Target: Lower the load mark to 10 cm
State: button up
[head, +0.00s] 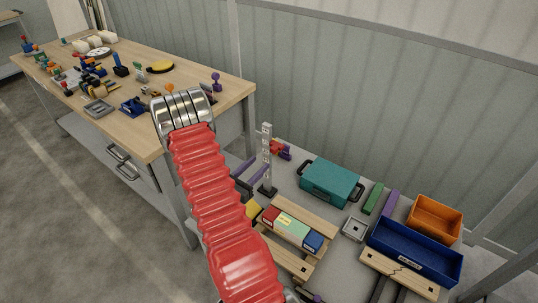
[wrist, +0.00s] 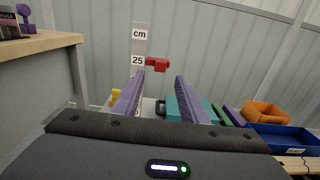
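The measuring post (head: 266,150) is a pale upright scale on a dark base on the low grey surface. In the wrist view the post (wrist: 139,40) shows "cm" and "25". A red piece (wrist: 158,65), apparently the load mark, sticks out to the post's right about level with the 25. In the head view red (head: 277,147) also shows beside the post. My gripper (wrist: 160,78) has two purple fingers spread apart with nothing between them. The red piece appears just above and beyond the fingertips. In the head view my gripper (head: 261,162) is close to the post; contact cannot be told.
A teal case (head: 330,182), blue bin (head: 415,252), orange bin (head: 434,218) and wooden rack with coloured blocks (head: 292,230) stand right of the post. A wooden workbench (head: 200,75) with many small items is at left. A grey panelled wall (head: 370,90) is behind.

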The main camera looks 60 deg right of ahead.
aim_at(272, 151)
jog(key=d, duration=0.2)
jog(key=s+d, duration=0.1)
jog(key=d, duration=0.5)
jog(key=shift+s+d, duration=0.2)
jog(key=shift+d, duration=0.05)
jog(key=shift+c, duration=0.4)
grip_shut()
jog(key=shift+w, duration=0.1)
